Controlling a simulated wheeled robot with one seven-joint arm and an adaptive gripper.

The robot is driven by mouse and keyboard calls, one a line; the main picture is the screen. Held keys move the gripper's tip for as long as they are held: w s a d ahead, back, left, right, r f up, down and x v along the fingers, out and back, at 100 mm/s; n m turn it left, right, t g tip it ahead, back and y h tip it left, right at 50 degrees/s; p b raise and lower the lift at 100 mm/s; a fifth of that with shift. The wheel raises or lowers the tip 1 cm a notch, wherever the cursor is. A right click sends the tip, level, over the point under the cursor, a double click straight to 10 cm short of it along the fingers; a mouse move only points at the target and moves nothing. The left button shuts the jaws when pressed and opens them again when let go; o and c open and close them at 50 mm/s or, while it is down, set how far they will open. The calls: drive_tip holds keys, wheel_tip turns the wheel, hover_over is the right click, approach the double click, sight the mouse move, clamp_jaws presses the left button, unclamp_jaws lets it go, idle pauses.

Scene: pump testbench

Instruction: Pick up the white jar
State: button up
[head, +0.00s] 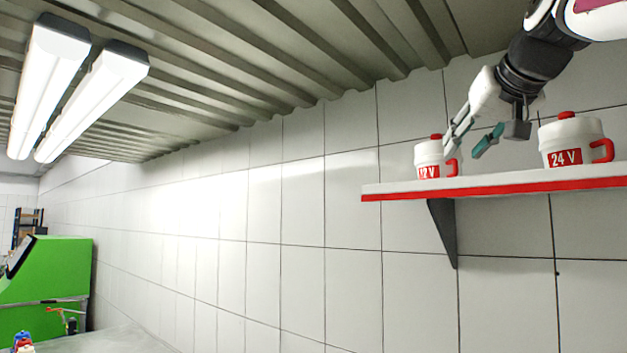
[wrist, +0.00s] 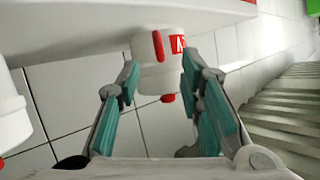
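Two white jars with red knobs, red handles and red labels stand upright on a wall shelf. The left one, marked 12 V (head: 428,153), is smaller in the head view; the right one is marked 24 V (head: 572,133). My gripper (head: 464,149) is open and empty, close by the 12 V jar on its handle side. In the wrist view, that jar (wrist: 151,80) appears upside down ahead, between the spread teal finger pads (wrist: 158,76); I cannot tell whether they touch it. The 24 V jar (wrist: 10,112) is cut off at the left edge.
The white shelf (head: 500,184) has a red front edge and a dark bracket (head: 442,228) below. A tiled wall is behind it. A green machine (head: 50,268) stands far left, beside a grey worktop (head: 105,341). The ribbed ceiling is above the arm.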

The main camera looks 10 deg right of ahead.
sight(454, 158)
drive_tip(key=x, duration=0.4)
drive_tip(key=shift+p, duration=0.4)
drive_tip(key=shift+c, duration=0.5)
clamp_jaws()
drive_tip(key=shift+r, duration=0.1)
drive_tip(key=shift+r, duration=0.15)
